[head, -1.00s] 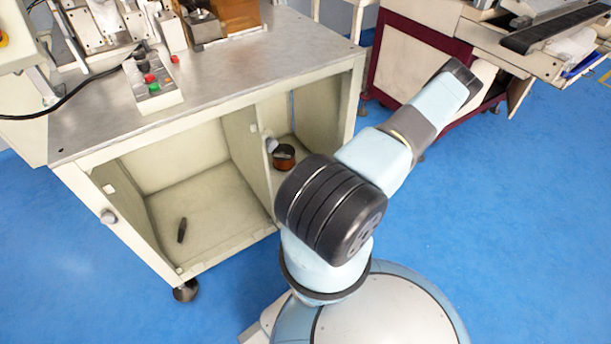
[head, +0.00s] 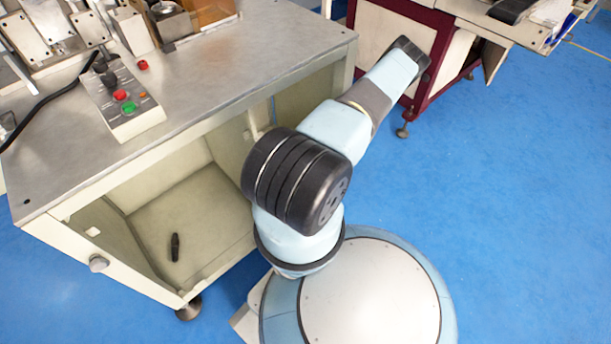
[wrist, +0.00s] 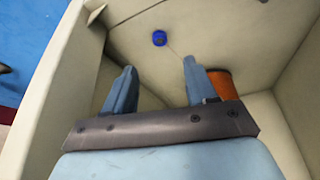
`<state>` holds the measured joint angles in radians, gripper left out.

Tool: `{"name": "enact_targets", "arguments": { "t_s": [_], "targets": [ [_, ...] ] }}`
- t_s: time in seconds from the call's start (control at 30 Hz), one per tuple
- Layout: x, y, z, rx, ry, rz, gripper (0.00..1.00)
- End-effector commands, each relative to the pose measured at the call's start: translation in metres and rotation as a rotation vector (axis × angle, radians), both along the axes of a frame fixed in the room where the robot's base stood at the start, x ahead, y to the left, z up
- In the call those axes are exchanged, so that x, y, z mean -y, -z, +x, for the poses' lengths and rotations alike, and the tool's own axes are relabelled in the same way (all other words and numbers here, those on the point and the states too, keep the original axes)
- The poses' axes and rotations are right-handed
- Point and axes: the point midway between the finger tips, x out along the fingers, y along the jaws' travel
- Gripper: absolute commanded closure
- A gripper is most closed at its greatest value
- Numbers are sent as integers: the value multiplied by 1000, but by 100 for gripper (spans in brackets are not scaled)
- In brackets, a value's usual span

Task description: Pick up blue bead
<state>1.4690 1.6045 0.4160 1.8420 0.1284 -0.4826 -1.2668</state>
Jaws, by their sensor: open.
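The blue bead (wrist: 159,38) is a small blue round thing with a dark centre, in the wrist view. It lies on the pale surface inside a cabinet compartment, beyond my fingertips and apart from them. My gripper (wrist: 156,78) is open and empty, with its two blue fingers spread. The bead shows between the lines of the two fingers, a little farther out. In the head view the bead and my gripper are not visible.
An orange-brown cylinder (wrist: 219,82) stands just right of my right finger. Pale compartment walls close in on both sides. In the head view the cabinet (head: 215,95) carries a control box (head: 122,98), and a dark object (head: 175,247) lies in its left compartment.

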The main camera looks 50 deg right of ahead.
Motion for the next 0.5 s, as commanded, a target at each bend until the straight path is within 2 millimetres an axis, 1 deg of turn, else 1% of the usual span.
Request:
{"name": "enact_targets", "arguments": {
  "t_s": [0.03, 0.2, 0.33, 0.5],
  "targets": [
    [1, 8, 3, 0, 3, 1, 43],
    [3, 29, 11, 1, 1, 2, 43],
    [5, 39, 15, 1, 1, 2, 43],
    [7, 44, 16, 0, 2, 1, 43]
  ]
}}
